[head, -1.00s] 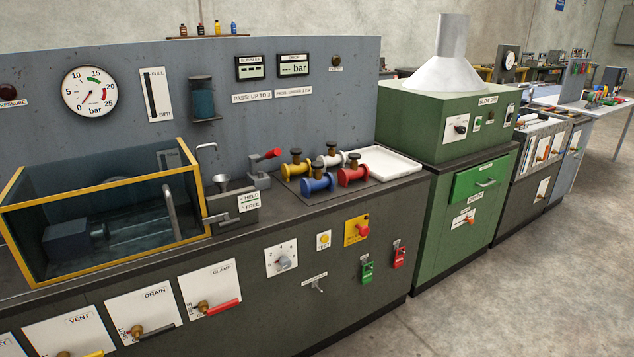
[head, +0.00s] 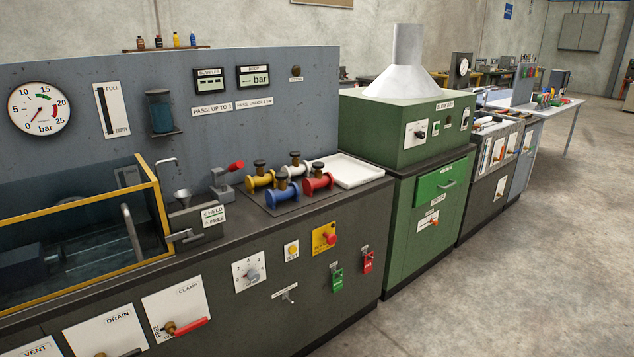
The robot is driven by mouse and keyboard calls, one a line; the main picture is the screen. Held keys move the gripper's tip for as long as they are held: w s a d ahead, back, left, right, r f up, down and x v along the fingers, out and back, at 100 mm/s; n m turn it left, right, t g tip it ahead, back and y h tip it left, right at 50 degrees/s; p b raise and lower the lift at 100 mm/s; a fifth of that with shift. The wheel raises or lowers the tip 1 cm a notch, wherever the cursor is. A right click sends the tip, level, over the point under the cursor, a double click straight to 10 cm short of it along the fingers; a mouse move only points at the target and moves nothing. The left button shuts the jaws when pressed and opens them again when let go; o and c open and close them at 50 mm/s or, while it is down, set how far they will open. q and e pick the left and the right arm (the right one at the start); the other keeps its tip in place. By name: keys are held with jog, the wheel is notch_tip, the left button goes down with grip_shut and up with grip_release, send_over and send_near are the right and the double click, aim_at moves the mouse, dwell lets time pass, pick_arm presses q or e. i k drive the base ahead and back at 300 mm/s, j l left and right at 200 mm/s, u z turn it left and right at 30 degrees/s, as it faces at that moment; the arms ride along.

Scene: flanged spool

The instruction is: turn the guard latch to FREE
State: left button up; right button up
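The guard latch (head: 187,236) is a grey metal lever on a dark block at the right end of the yellow-framed tank. A white label (head: 214,216) on the block reads HELD above and FREE below. The lever sticks out to the left toward the tank frame; I cannot tell for sure which word it points to. Neither of my grippers shows in the head view.
The glass tank (head: 160,205) stands left of the latch. Valve panels line the bench front. Floor to the right is clear.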

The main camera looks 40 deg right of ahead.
aim_at(188, 232)
jog(key=i+l+z, duration=0.25)
jog(key=i+l, duration=0.15)
jog(key=i+l+z, duration=0.3)
jog(key=i, duration=0.15)
